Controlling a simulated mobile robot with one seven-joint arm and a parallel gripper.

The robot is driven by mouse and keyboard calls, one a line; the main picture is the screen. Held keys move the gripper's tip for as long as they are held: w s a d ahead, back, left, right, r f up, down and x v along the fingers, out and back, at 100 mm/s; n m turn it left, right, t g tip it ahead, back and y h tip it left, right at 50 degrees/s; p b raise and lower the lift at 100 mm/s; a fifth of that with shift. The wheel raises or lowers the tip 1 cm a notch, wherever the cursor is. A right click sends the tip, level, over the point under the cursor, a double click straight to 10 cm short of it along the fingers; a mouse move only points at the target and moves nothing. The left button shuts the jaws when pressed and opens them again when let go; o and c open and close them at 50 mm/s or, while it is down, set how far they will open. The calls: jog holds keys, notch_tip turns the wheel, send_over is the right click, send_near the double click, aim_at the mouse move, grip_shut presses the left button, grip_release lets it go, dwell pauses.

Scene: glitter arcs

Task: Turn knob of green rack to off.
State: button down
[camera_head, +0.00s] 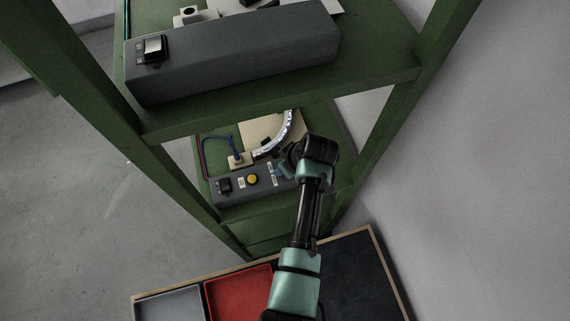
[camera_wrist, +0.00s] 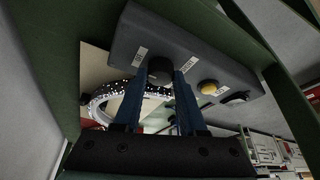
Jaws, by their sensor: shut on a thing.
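The green rack (camera_head: 170,122) holds a dark grey control box (camera_head: 228,194) on its lower shelf. In the wrist view, a round black knob (camera_wrist: 160,68) sits on the face of this box (camera_wrist: 205,50). White labels lie on both sides of the knob, one label (camera_wrist: 141,54) to the left and one label (camera_wrist: 188,64) to the right; their print is too small to read surely. My gripper (camera_wrist: 160,76) has its two blue fingers closed on the knob's sides. In the head view my gripper (camera_head: 283,171) is at the box's right part and the knob is hidden. The knob's pointer does not show.
A yellow button (camera_head: 252,180) and a black switch (camera_head: 224,186) are left of my gripper on the box. A clear arc with glittering lights (camera_head: 276,142) stands behind. A larger grey box (camera_head: 235,55) is on the shelf above. A red tray (camera_head: 238,290) lies below.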

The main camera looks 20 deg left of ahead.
jog(key=shift+c, duration=2.3)
grip_release()
jog(key=b+v, duration=0.2)
jog(key=v, duration=1.1)
jog(key=shift+w, duration=0.15)
